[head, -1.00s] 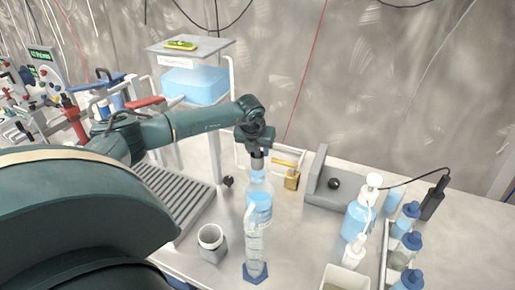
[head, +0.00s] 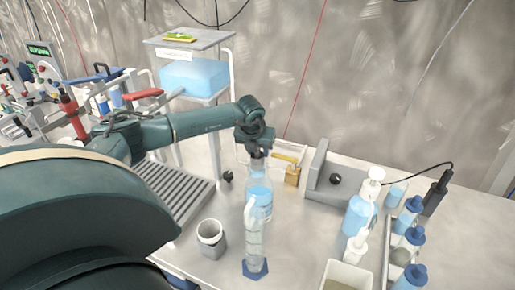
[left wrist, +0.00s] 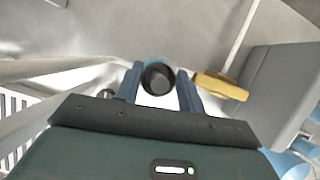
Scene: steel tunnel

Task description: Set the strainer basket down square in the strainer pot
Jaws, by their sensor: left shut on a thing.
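My left gripper (head: 257,155) points down over the back middle of the bench, just above a clear vessel with blue liquid (head: 259,198). I take this knob for the top of the strainer basket; the basket's body is hidden. I cannot tell for sure which vessel is the strainer pot, or whether the held piece touches the vessel below. My right gripper is not in view.
A clear cylinder on a blue foot (head: 255,240) stands in front of the vessel. A white-rimmed grey cup (head: 211,250) is to its left. A grey block (head: 345,185), a pump bottle (head: 361,213) and blue-capped bottles (head: 408,240) stand right. A brass padlock-like piece (head: 292,176) is close behind.

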